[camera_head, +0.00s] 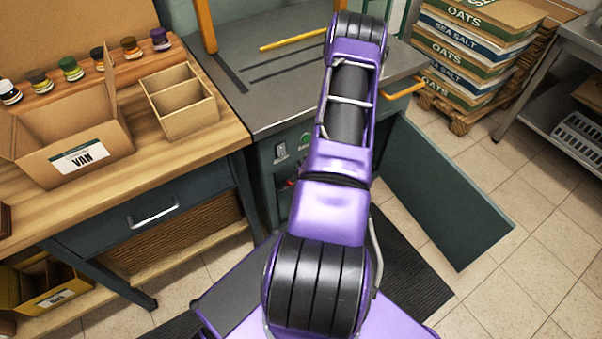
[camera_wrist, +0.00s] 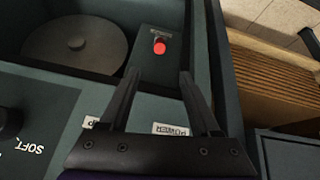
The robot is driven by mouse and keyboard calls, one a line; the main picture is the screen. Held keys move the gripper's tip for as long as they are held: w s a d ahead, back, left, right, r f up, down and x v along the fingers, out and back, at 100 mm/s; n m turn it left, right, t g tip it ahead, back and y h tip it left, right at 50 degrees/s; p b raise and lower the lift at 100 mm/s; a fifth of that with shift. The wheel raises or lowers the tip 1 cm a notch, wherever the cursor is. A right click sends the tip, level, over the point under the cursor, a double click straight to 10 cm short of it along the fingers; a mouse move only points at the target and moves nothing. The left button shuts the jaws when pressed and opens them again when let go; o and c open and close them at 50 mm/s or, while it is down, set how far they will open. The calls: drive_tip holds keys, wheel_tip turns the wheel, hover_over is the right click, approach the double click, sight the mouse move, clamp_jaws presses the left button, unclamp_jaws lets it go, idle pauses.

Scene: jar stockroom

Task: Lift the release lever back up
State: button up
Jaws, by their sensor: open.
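The release lever seems to be the red-tipped part (camera_wrist: 159,47) in the wrist view, seen nearly end-on on a dark box inside the machine's open bay; its tilt is hard to tell. A small red part (camera_head: 291,183) also shows low on the machine front in the head view, partly in shadow. My gripper (camera_wrist: 158,76) is open and empty, its two fingers pointing toward the red tip, one to each side of it in the picture. They look apart from it. In the head view my gripper is hidden behind my arm.
The bay holds a round grey disc (camera_wrist: 76,45). The machine (camera_head: 262,92) has a green button (camera_head: 305,137) and a switch (camera_head: 281,150). Its door (camera_head: 440,190) stands open at the right. A wooden bench (camera_head: 200,128) with cartons adjoins on the left.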

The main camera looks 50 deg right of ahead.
drive_tip(key=m+t+h+b, duration=0.2)
drive_tip(key=m+t+h, duration=0.15)
drive_tip(key=t, duration=0.35)
approach(290, 183)
drive_tip(key=shift+y, duration=0.25)
drive_tip(key=b+x, duration=0.1)
drive_tip(key=x, duration=0.3)
drive_tip(key=f+b+x, duration=0.1)
drive_tip(key=x, duration=0.3)
drive_tip(key=s+b+x, duration=0.1)
drive_tip(key=x, duration=0.3)
drive_tip(key=shift+w+d+f, duration=0.35)
drive_tip(key=shift+w+d, duration=0.05)
drive_tip(key=shift+d, duration=0.1)
clamp_jaws()
idle(0.5)
